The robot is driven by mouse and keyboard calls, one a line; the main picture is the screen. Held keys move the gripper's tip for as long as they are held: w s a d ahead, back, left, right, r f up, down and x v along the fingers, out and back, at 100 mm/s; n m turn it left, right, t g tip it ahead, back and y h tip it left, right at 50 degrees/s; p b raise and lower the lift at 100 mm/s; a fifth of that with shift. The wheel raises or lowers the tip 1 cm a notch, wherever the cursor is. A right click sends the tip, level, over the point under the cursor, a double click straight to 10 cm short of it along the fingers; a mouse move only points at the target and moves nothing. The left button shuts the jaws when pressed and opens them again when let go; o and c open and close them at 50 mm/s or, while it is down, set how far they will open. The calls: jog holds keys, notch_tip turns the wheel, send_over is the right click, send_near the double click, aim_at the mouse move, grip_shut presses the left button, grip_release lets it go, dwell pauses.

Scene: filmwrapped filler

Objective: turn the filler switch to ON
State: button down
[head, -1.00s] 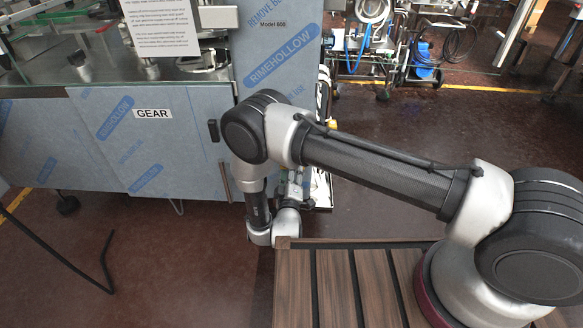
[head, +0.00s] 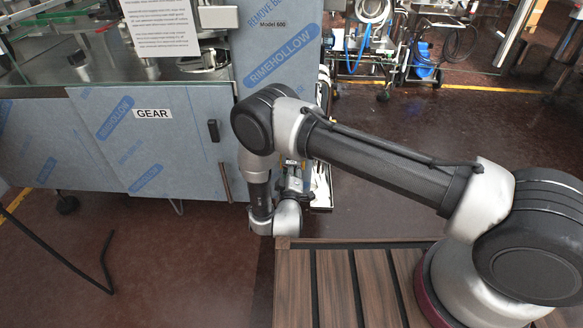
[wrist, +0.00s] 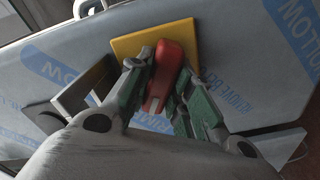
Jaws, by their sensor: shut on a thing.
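The filler switch is a red handle (wrist: 168,62) on a square yellow plate (wrist: 128,44), mounted on the film-wrapped panel in the wrist view. My gripper (wrist: 165,72) has its green-grey fingers closed on the two sides of the red handle. The handle runs lengthwise, slightly tilted, in that view. No ON or OFF marking can be read. In the head view my gripper (head: 292,178) is at the right side of the filler machine (head: 140,140), and the switch is not visible there.
A grey metal plate (wrist: 75,95) sits left of the yellow plate. In the head view, the slatted wooden deck (head: 380,285) is below my arm. A black bent bar (head: 60,255) is at the left, and a wheeled blue unit (head: 422,65) stands behind. Open floor lies right of the machine.

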jog(key=m, duration=0.5)
jog(key=shift+m, duration=0.4)
jog(key=m, duration=0.5)
jog(key=shift+m, duration=0.4)
jog(key=c, duration=1.3)
grip_release()
jog(key=s, duration=0.7)
jog(key=shift+s, duration=0.3)
